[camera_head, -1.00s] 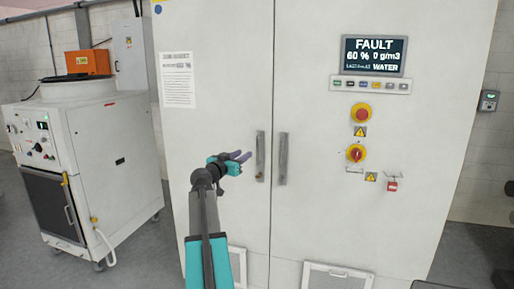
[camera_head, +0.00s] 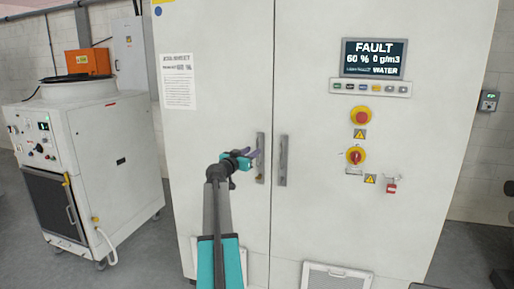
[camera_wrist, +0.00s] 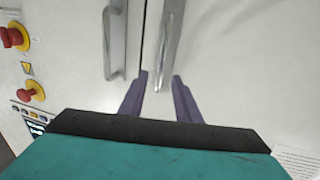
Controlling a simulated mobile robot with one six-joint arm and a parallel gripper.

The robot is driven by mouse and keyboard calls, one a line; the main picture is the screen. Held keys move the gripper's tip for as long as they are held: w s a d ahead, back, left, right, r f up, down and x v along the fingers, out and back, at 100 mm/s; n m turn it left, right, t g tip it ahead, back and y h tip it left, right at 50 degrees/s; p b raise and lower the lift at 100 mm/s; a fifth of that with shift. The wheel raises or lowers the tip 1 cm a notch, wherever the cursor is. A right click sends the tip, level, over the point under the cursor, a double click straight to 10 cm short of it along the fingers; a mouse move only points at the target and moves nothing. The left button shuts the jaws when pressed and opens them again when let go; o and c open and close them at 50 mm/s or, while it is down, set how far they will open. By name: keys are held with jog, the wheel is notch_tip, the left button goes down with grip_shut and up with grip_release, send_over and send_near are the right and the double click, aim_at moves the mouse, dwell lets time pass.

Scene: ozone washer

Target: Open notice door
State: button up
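The notice door (camera_head: 215,120) is the left door of the white cabinet and carries a printed notice (camera_head: 178,82). It looks closed. Its upright grey handle (camera_head: 260,158) is near the door's right edge. My gripper (camera_head: 256,154) is at this handle in the head view. In the wrist view, which looks upside down, my gripper (camera_wrist: 160,76) has its two purple fingers apart. The end of the notice door's handle (camera_wrist: 170,45) shows between the fingertips. I cannot tell whether they touch it.
The right door's handle (camera_head: 283,160) is close beside, across the seam. The right door (camera_head: 400,225) has a fault display (camera_head: 373,57), buttons and a red-yellow switch (camera_head: 356,156). A white wheeled machine (camera_head: 115,160) stands at the left. Grey floor lies between it and the cabinet.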

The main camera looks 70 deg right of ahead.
jog(key=shift+s+d+p, duration=0.15)
jog(key=shift+d+p, duration=0.15)
jog(key=shift+d, duration=0.75)
jog(key=shift+s+d+p, duration=0.2)
jog(key=shift+d+p, duration=0.15)
jog(key=shift+d, duration=0.65)
jog(key=shift+s+d+p, duration=0.15)
jog(key=shift+d+p, duration=0.15)
jog(key=shift+d, duration=0.75)
grip_shut()
jog(key=shift+a, duration=0.25)
jog(key=shift+s+d+f, duration=0.1)
jog(key=shift+d, duration=0.05)
